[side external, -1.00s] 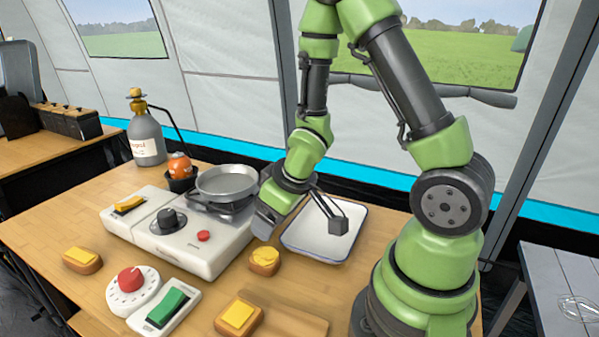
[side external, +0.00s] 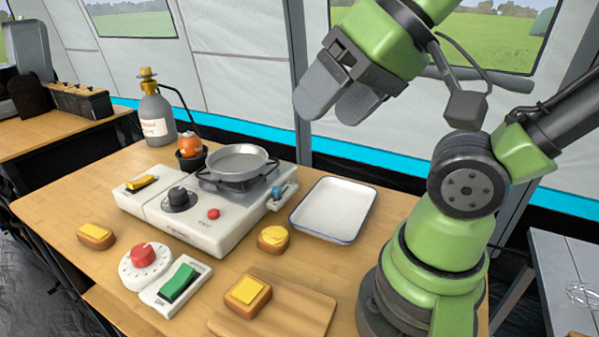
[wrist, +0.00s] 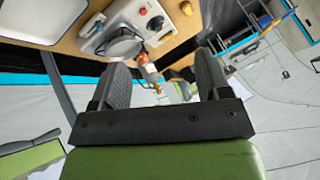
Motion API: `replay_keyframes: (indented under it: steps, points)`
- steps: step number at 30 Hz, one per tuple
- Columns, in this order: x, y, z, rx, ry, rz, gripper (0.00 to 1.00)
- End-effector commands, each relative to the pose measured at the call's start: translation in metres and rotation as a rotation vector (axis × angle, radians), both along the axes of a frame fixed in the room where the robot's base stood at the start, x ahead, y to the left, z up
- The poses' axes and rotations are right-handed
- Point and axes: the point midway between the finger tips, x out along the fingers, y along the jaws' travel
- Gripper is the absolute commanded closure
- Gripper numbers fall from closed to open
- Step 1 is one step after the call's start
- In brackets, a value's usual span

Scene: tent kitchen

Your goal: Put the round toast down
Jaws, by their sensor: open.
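The round toast (side external: 273,239), with a yellow slice on top, lies flat on the wooden table. It sits right of the stove's front end and left of the white tray, apart from both. My gripper (side external: 333,103) is high above the table, up and to the right of the toast, well clear of it. Its two fingers are apart with nothing held between them. The wrist view also shows my gripper (wrist: 162,80) with spread fingers and an empty gap.
The stove (side external: 205,215) carries a pan (side external: 237,160). The white tray (side external: 298,229) is empty. A square toast (side external: 247,291) lies on the cutting board (side external: 298,309); another toast (side external: 96,236) is at left. A dial (side external: 145,262) and a green switch (side external: 177,285) stand in front.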

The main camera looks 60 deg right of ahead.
Motion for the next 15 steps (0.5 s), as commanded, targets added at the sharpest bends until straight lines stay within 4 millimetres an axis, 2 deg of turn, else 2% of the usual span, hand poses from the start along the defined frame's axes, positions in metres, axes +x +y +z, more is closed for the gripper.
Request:
replay_keyframes:
  steps: [10, 15]
  points:
    - [0.003, -0.001, -0.001, -0.007, 0.009, 0.000, 0.30]
    - [0.027, -0.009, -0.011, -0.061, 0.086, 0.017, 0.30]
